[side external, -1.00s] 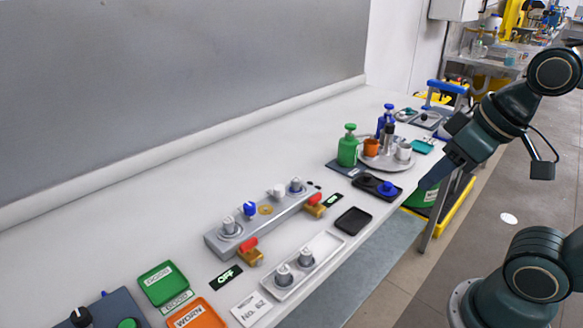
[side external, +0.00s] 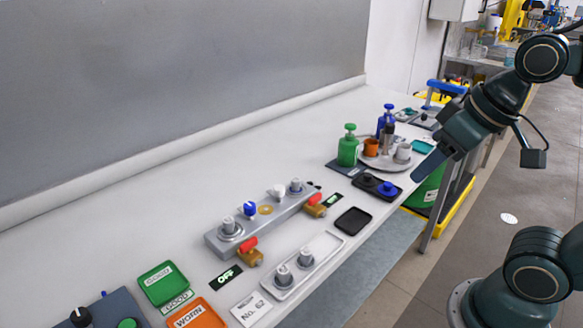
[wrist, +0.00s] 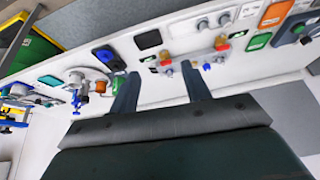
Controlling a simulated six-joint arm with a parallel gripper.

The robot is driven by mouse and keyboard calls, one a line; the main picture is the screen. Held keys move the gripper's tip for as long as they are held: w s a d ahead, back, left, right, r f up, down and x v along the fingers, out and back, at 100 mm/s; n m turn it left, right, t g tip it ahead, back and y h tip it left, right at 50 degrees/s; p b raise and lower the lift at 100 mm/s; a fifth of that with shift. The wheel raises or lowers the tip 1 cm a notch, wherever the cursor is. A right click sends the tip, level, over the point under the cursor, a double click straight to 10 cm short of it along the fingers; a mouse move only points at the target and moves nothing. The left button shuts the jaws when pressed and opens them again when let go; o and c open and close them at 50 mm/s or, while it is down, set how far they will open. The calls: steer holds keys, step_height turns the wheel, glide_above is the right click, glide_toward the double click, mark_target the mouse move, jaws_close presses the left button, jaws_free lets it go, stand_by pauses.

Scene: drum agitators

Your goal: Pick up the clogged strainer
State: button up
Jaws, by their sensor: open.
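A grey manifold block (side external: 265,218) holds several fittings: a grey cylinder (side external: 228,226) at its near end, a blue knob (side external: 250,208), a white piece (side external: 277,191) and another grey cylinder (side external: 295,186). Two similar grey cylinders (side external: 283,274) stand in a pale tray (side external: 323,248) in front. I cannot tell which piece is the clogged strainer; no clogging is visible at this size. My gripper (side external: 424,170) is open and empty, above the table's right edge, well right of the manifold. In the wrist view, its two fingers (wrist: 160,70) are spread, with nothing between them.
Red-handled brass valves (side external: 250,251) flank the manifold's front. An empty black tray (side external: 353,221) and a dark tray with a blue cap (side external: 388,188) lie right. Green (side external: 160,278) and orange (side external: 190,318) bins lie near left. Green (side external: 348,148) and blue bottles stand behind.

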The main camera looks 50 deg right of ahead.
steer(key=w+r+m+g, duration=0.1)
steer(key=w+r+m, duration=0.25)
steer(key=w, duration=0.35)
steer(key=m+g, duration=0.4)
steer(key=m, duration=0.7)
glide_above(296, 179)
step_height(296, 179, down, 8)
steer(key=shift+s+a+f, duration=0.1)
steer(key=shift+f, duration=0.05)
steer(key=shift+f, duration=4.25)
steer(key=shift+f, duration=0.1)
steer(key=shift+f, duration=2.5)
steer(key=shift+c, duration=0.4)
